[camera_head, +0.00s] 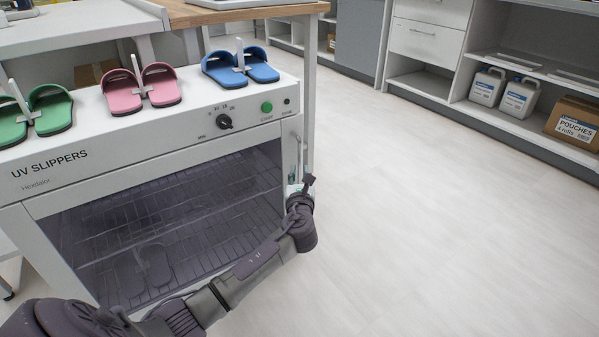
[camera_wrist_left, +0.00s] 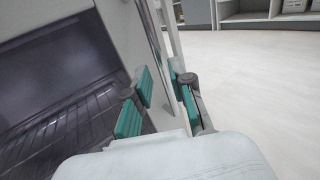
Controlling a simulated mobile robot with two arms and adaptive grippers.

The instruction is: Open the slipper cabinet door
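The slipper cabinet (camera_head: 60,180) is white, labelled "UV SLIPPERS", and stands at the left of the head view. Its dark glass door (camera_head: 185,205) appears closed, with wire racks and a slipper dimly visible behind it. The vertical metal handle (camera_head: 298,150) is at the door's right edge; it also shows in the left wrist view (camera_wrist_left: 154,38). My left gripper (camera_head: 301,187) is at the handle's lower part. In the wrist view its teal-padded fingers (camera_wrist_left: 161,82) are apart, with the handle bar seen between their tips. Contact cannot be told. My right gripper is out of view.
Green (camera_head: 36,117), pink (camera_head: 142,88) and blue slippers (camera_head: 240,66) stand on the cabinet top. The control knob (camera_head: 224,121) and green button (camera_head: 266,107) are above the door. The floor (camera_head: 420,220) to the right is clear up to the shelves (camera_head: 520,125).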

